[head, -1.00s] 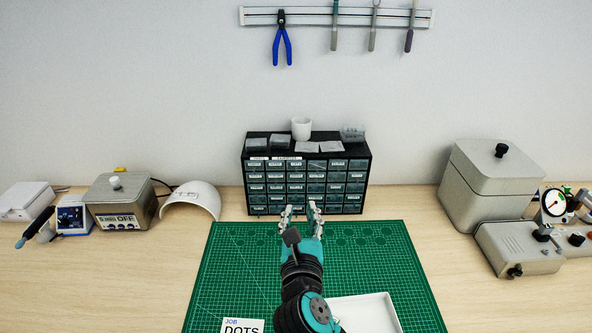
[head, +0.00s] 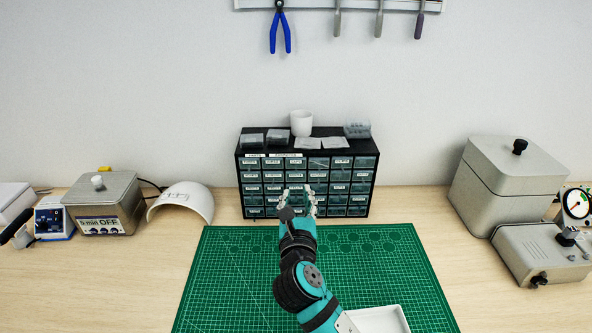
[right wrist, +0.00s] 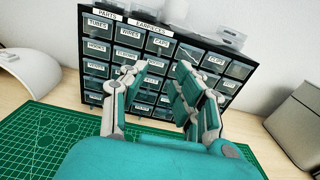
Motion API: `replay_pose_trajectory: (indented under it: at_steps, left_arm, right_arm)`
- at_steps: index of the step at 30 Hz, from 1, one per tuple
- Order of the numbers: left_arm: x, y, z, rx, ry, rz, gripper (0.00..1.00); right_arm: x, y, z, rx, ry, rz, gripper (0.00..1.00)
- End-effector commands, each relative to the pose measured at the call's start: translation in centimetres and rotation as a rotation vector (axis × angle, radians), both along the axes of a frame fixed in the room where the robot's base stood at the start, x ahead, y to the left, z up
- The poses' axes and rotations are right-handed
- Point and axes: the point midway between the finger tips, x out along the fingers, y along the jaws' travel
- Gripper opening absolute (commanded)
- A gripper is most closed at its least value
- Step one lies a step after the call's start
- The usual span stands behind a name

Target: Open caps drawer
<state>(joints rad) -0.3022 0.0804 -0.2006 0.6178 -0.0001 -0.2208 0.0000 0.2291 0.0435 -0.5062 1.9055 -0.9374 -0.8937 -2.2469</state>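The black drawer cabinet (head: 378,163) stands at the back of the bench with rows of small labelled drawers. The caps drawer (right wrist: 160,43) is in its top row, third from the left, with a readable CAPS label; it also shows in the head view (head: 296,163). It looks shut, flush with its neighbours. My right gripper (head: 298,199) is in front of the lower middle of the cabinet, below the caps drawer. In the right wrist view its two fingers (right wrist: 156,82) are spread, with nothing between them. I cannot tell whether the fingertips touch the drawer fronts. My left gripper is not in view.
A white cup (head: 301,123) and small clear boxes (head: 357,130) stand on the cabinet. A green mat (head: 225,265) covers the bench in front, with a white tray (head: 398,322) on it. A white curved shell (head: 190,199) stands left; a grey box (head: 508,180) stands right.

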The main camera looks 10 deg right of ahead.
Motion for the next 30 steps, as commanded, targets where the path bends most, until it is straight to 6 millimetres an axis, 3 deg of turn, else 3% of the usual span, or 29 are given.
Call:
replay_pose_trajectory:
  at_steps: [9, 15, 28, 30]
  left_arm:
    - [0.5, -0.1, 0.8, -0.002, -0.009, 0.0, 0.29]
    - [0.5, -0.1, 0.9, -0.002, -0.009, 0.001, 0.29]
    - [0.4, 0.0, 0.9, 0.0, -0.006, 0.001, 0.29]
    - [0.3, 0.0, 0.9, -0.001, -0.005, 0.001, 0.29]
  right_arm:
    - [6.7, -1.4, 0.1, 0.0, 0.001, -0.001, 0.29]
    - [9.4, -1.9, 0.0, 0.0, 0.001, -0.001, 0.29]
    - [10.3, -2.1, 0.0, 0.001, 0.001, 0.0, 0.29]
    - [10.3, -2.1, 0.0, 0.001, 0.001, 0.0, 0.2]
